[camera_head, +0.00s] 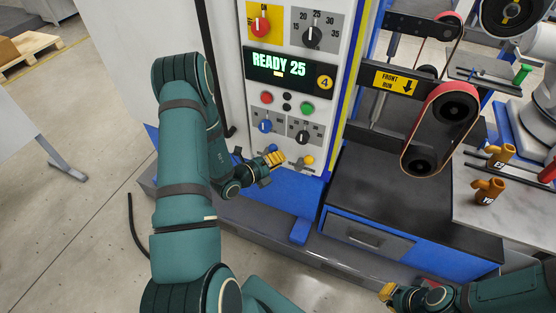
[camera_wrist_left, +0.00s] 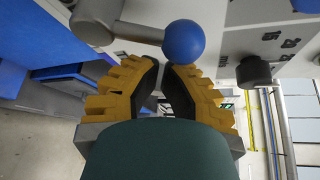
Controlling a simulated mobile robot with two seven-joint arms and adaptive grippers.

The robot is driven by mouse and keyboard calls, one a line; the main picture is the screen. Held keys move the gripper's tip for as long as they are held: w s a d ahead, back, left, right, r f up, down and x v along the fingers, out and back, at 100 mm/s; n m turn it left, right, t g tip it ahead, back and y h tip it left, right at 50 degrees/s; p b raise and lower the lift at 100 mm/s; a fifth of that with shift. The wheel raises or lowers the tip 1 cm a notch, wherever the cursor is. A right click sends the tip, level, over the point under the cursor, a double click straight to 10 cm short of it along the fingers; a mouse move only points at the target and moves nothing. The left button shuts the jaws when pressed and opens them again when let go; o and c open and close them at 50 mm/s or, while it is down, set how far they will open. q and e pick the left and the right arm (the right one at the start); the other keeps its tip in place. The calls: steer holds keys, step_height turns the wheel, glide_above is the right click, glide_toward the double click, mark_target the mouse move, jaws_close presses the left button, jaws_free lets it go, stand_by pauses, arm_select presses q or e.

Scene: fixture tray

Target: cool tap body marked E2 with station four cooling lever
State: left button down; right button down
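The orange-brown tap body marked E2 (camera_head: 501,155) stands on the grey bench at the right. The station panel marked 4 (camera_head: 283,71) reads READY 25. In the left wrist view, a lever with a blue ball end (camera_wrist_left: 183,41) and grey arm is just beyond my left fingertips; I cannot tell whether they touch. My left gripper (camera_head: 274,158) is at the panel's lower edge and shows in the left wrist view (camera_wrist_left: 163,66) with its yellow fingertips drawn close together, nothing between them. My right gripper (camera_head: 386,293) is low at the right, far from E2; its opening is unclear.
A second tap body marked Y6 (camera_head: 488,191) stands in front of E2. A belt machine (camera_head: 440,128) and a black-topped cabinet (camera_head: 400,205) stand between the panel and bench. Open floor lies at the left.

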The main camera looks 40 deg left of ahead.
mark_target(270, 152)
arm_select(q)
steer(key=shift+a+r+n+t, duration=0.3)
steer(key=shift+r+n, duration=0.1)
steer(key=shift+n, duration=0.3)
steer(key=n, duration=0.1)
steer(key=a+r+n+t+h, duration=0.1)
steer(key=a+n+t+p, duration=0.1)
steer(key=n, duration=0.1)
steer(key=shift+s+r, duration=0.3)
steer(key=shift+r, duration=0.05)
steer(key=n, duration=0.1)
steer(key=a+n+t, duration=0.1)
steer(key=n, duration=0.1)
steer(key=a+r+n+t+p, duration=0.1)
steer(key=shift+s+a+n, duration=0.2)
steer(key=shift+s+n, duration=0.1)
steer(key=shift+a+f, duration=0.1)
steer(key=shift+a, duration=0.1)
stand_by(0.4)
